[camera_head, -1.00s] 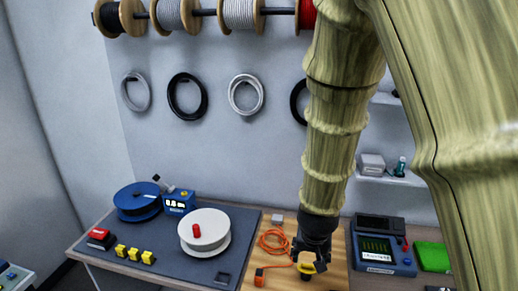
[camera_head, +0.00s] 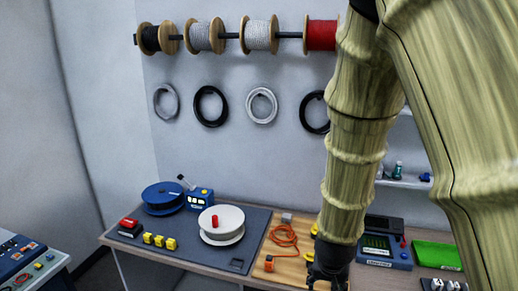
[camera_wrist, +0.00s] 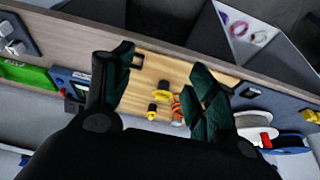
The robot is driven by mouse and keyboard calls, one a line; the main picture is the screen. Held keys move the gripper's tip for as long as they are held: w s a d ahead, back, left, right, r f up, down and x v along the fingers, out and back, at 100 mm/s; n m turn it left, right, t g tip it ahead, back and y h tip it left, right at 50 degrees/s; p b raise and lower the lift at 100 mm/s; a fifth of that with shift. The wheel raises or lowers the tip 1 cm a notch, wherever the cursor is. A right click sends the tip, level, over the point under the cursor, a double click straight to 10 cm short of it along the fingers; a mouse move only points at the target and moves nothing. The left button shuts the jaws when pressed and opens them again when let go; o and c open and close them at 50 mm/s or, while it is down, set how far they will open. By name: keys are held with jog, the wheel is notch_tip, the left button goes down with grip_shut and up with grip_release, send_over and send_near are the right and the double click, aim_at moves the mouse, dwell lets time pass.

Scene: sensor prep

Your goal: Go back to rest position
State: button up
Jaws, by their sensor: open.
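My gripper (camera_head: 326,277) is at the bottom of the head view, in front of the wooden board (camera_head: 289,272) on the bench. In the wrist view my gripper (camera_wrist: 165,65) has its two dark green fingers spread wide, with nothing between them. A yellow and black piece (camera_wrist: 160,97) lies on the board beyond the fingers and apart from them. An orange cable coil (camera_head: 284,235) with an orange block (camera_head: 269,264) lies on the board to the left of my gripper. The board under my gripper is hidden in the head view.
On the bench's grey mat (camera_head: 190,262) stand a blue reel (camera_head: 163,195), a white reel (camera_head: 221,238) and several yellow blocks (camera_head: 159,241). A blue meter (camera_head: 385,250) and green pad (camera_head: 437,254) are to the right. A second bench (camera_head: 30,265) stands at far left.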

jog(key=s+d+f+n+g+b, duration=0.1)
jog(key=s+f, duration=0.4)
jog(key=f, duration=0.3)
jog(key=s+d+f+g+b, duration=0.15)
jog(key=s+f, duration=0.25)
jog(key=f, duration=0.4)
jog(key=s+d+f+n, duration=0.1)
jog(key=s+f, duration=0.4)
jog(key=f, duration=0.3)
jog(key=s+f+g+b, duration=0.1)
jog(key=s+f, duration=0.5)
jog(key=s, duration=0.2)
jog(key=s+d+f+y, duration=0.1)
jog(key=s+f, duration=0.5)
jog(key=s, duration=0.2)
jog(key=shift+s+n+g+b, duration=0.15)
jog(key=shift+n+g+b, duration=0.2)
jog(key=shift+n, duration=0.05)
jog(key=shift+r, duration=0.1)
